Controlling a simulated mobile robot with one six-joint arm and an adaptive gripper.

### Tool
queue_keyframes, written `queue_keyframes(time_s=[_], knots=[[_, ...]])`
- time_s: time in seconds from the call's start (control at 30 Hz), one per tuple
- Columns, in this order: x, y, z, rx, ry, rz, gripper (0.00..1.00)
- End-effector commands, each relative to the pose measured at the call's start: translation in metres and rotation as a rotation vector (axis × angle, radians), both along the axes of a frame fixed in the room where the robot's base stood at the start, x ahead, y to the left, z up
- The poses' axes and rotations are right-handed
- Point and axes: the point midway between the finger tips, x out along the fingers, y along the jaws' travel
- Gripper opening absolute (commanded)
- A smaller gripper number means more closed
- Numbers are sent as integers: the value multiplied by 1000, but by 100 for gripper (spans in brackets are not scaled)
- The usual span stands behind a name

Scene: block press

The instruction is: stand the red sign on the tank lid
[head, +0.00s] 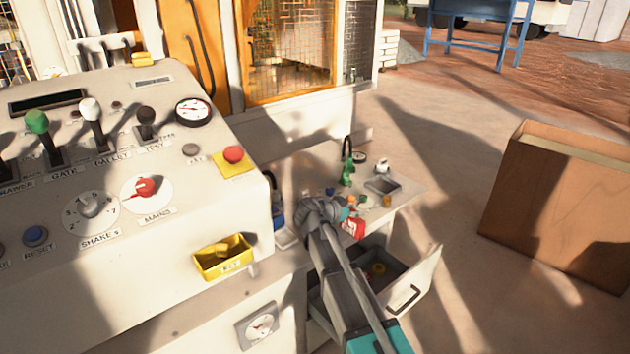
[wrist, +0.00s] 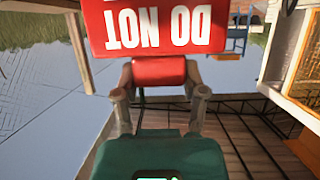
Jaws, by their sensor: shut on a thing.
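The red sign (head: 352,228) shows in the head view as a small red piece at the end of my arm, over the bench by the open drawer. In the wrist view the red sign (wrist: 150,25) fills the upper middle, its white words "DO NOT" upside down. My gripper (wrist: 158,75) is shut on the red lower block of the sign, one finger on each side. In the head view my gripper (head: 345,212) is small and its fingers are hard to make out. I cannot pick out the tank lid for certain in either view.
A bench (head: 408,187) holds a green bottle-like thing (head: 348,172), a grey tray (head: 383,185) and small coloured pieces. Its drawer (head: 425,280) stands open below my arm. The control panel (head: 130,150) with levers is at left. A brown box (head: 550,210) stands at right, with clear floor between.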

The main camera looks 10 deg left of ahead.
Motion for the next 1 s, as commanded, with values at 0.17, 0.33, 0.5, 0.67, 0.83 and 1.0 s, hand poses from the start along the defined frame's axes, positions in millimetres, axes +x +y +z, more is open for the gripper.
queue_keyframes(time_s=[0.17,0.33,0.5,0.67,0.83,1.0], knots=[[0,0,38,0,0,0,0],[0,0,60,0,0,0,0],[0,0,72,0,0,0,0],[0,0,75,0,0,0,0],[0,0,74,0,0,0,0],[0,0,74,0,0,0,0]])
